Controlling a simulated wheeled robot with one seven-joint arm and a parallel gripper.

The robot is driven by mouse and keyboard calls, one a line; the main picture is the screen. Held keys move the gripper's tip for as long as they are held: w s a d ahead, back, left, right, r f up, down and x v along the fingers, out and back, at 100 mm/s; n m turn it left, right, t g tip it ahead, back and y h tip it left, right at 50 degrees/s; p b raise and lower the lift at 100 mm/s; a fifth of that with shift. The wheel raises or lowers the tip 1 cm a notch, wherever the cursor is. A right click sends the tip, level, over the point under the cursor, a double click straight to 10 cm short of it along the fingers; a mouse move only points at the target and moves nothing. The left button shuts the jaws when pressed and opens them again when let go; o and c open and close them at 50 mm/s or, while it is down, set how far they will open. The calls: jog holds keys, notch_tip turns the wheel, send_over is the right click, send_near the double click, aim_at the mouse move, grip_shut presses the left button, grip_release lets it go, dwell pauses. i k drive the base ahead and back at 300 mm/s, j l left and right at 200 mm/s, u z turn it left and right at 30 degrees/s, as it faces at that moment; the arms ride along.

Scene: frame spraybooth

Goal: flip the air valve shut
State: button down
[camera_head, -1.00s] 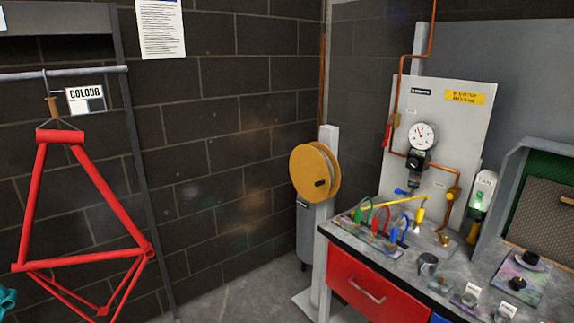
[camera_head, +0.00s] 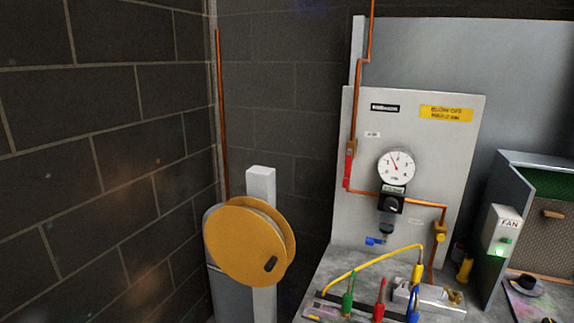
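A valve with a red lever (camera_head: 348,168) sits on the copper pipe at the left of the pale wall panel (camera_head: 450,150). Its lever points down, in line with the vertical pipe, below a brass body (camera_head: 351,147). A small label (camera_head: 372,134) is beside it, too small to read. A yellow fitting (camera_head: 440,232) is on the pipe at the right. I cannot tell for certain which is the air valve; the red lever looks most like it. My gripper is not in view.
A round gauge (camera_head: 396,167) is above the regulator. The grey bench (camera_head: 335,270) below holds hoses with green, red, blue and yellow fittings. A yellow reel (camera_head: 250,242) stands front left of the panel. A fan box (camera_head: 502,232) with a green light is at the right.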

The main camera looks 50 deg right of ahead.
aim_at(346, 181)
jog(key=i+j+z, duration=0.1)
jog(key=i+z, duration=0.15)
jog(key=i, duration=0.25)
jog(key=i+j+z, duration=0.15)
jog(key=i+z, duration=0.15)
jog(key=i, duration=0.15)
jog(key=i+j+z, duration=0.25)
jog(key=i, duration=0.2)
